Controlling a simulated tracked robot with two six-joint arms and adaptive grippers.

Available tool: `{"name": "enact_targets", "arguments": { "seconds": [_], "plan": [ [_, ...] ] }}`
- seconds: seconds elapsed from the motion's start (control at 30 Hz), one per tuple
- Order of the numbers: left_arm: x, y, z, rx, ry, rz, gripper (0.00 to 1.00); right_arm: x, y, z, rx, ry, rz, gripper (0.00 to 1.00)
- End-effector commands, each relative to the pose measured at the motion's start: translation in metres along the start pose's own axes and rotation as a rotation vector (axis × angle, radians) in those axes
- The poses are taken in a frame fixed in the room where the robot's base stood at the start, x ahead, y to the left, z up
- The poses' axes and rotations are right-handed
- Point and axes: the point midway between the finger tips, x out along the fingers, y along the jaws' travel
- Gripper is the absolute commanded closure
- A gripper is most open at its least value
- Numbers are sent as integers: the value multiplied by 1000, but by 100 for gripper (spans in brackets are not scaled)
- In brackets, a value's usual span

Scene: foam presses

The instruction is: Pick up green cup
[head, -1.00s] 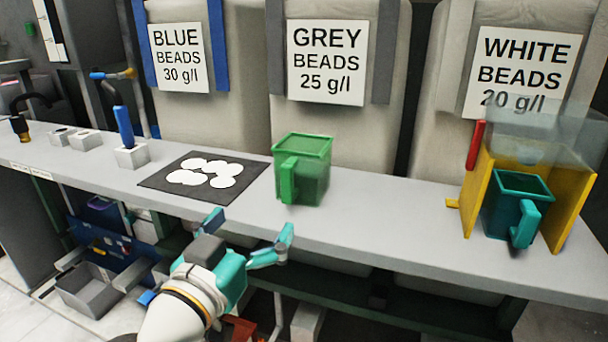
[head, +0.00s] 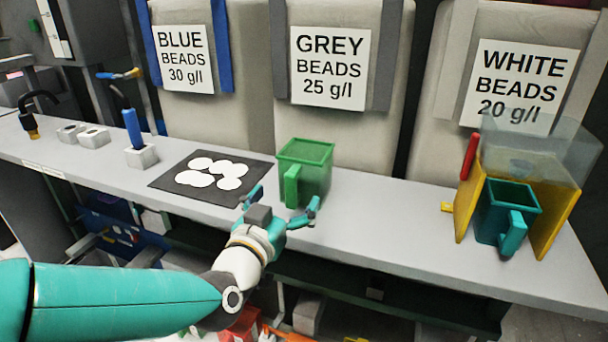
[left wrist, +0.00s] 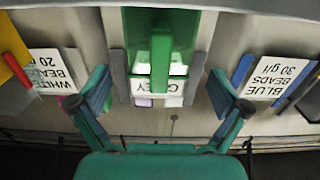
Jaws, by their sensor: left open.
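The green cup (head: 318,172), a square translucent jug with a handle, stands upright on the grey counter, in front of the grey beads sack. Its handle (head: 291,187) faces the counter's front edge. My left gripper (head: 284,203) is open and empty, just in front of the cup, with its fingers spread toward the handle. In the left wrist view, which is upside down, the green cup's handle (left wrist: 160,62) lies between the open fingers and is not gripped. My right gripper does not show.
A dark mat (head: 170,180) with white discs lies left of the cup. A teal cup (head: 495,210) stands in a yellow-sided holder (head: 555,215) at the right. Bead sacks stand behind the counter (head: 390,220). The counter right of the green cup is clear.

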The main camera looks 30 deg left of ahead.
Motion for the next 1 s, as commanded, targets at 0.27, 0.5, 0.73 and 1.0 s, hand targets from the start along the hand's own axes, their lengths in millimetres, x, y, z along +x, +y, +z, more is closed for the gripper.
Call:
{"name": "enact_targets", "arguments": {
  "seconds": [0.27, 0.5, 0.73, 1.0],
  "plan": [
    [37, 2, 2, 1, -2, 1, 0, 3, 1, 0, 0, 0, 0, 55],
    [50, 3, 1, 0, 0, 1, 0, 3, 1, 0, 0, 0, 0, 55],
    [50, 3, 1, 0, 0, 2, 15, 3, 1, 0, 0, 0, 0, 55],
    [50, 3, 1, 0, 0, 1, 60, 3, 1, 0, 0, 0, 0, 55]
  ]
}}
